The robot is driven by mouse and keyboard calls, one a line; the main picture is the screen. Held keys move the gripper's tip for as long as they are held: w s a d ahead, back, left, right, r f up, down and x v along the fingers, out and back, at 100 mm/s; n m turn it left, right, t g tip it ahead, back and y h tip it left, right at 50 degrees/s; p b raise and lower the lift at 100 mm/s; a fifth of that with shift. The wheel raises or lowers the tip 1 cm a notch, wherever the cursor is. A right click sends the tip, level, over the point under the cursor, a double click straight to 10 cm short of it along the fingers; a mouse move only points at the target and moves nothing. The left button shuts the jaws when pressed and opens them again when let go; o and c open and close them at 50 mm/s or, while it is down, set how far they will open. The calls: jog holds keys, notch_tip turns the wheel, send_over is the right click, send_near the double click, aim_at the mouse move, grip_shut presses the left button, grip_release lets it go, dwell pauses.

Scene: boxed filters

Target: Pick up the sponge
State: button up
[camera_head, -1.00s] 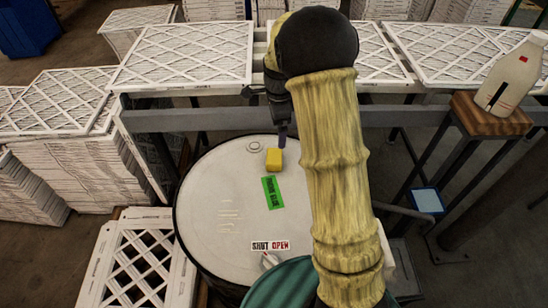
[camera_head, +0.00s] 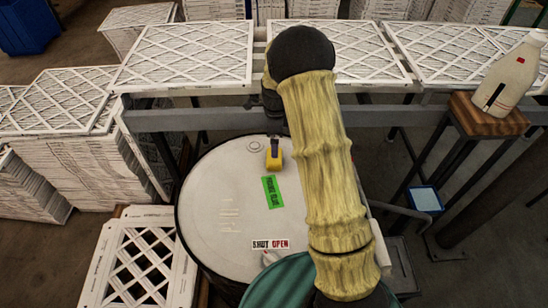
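The yellow sponge (camera_head: 274,162) sits on the pale top of the drum (camera_head: 215,200), near its far edge. My gripper (camera_head: 275,148) points down from the end of my arm and is right at the sponge. A dark finger overlaps the sponge's upper part in this view. The finger opening is too small and too hidden to read, so I cannot tell whether the fingers are closed on the sponge. The sponge appears to rest on the drum top.
A green label (camera_head: 272,191) and a shut/open sign (camera_head: 270,244) lie on the drum top. A grey rail (camera_head: 190,118) and filters (camera_head: 190,52) stand behind. A white bottle (camera_head: 510,75) stands on a wooden block (camera_head: 487,115) at right. The drum top's left side is clear.

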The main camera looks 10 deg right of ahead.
aim_at(275, 165)
notch_tip(275, 165, down, 6)
jog(key=shift+r+p, duration=0.15)
jog(key=shift+p, duration=0.45)
jog(key=shift+w+a+f+p, duration=0.15)
jog(key=shift+f+p, duration=0.5)
jog(key=shift+f, duration=0.65)
jog(key=shift+w+d+f+p, duration=0.15)
jog(key=shift+f+p, duration=0.5)
jog(key=shift+f, duration=0.65)
jog(key=shift+a, duration=0.1)
jog(key=shift+c, duration=0.2)
jog(key=c, duration=1)
